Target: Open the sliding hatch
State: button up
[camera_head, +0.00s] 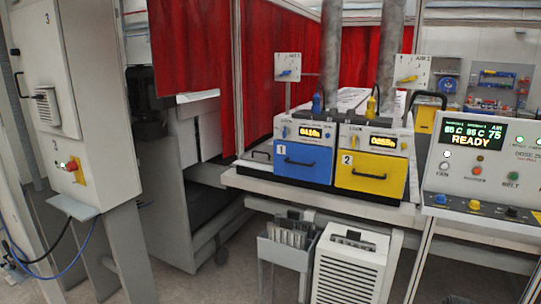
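No part is clearly marked as the sliding hatch, so I cannot tell which one it is. A blue front panel (303,173) marked 1, with a black bar handle, faces me on the middle machine. A yellow front panel (369,186) marked 2, also with a black handle, sits right beside it. Both look shut. A grey cabinet (90,110) marked 3 at the left has a small cover with a black handle (43,97). My gripper is not in view.
A control panel (480,165) reading READY stands at the right. A white slatted unit (345,270) and a grey bin (285,250) stand under the middle machine. Red curtains (190,55) hang behind. A blue cable (65,270) hangs at lower left.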

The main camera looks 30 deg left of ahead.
aim_at(269, 150)
jog(key=u, duration=0.3)
jog(key=i, duration=0.75)
jog(key=u, duration=1.05)
jog(key=i, duration=1.5)
jog(key=u, duration=0.95)
jog(key=i, duration=1.55)
jog(key=k, duration=0.8)
jog(key=u, duration=0.2)
jog(key=i, duration=0.8)
jog(key=z, duration=0.1)
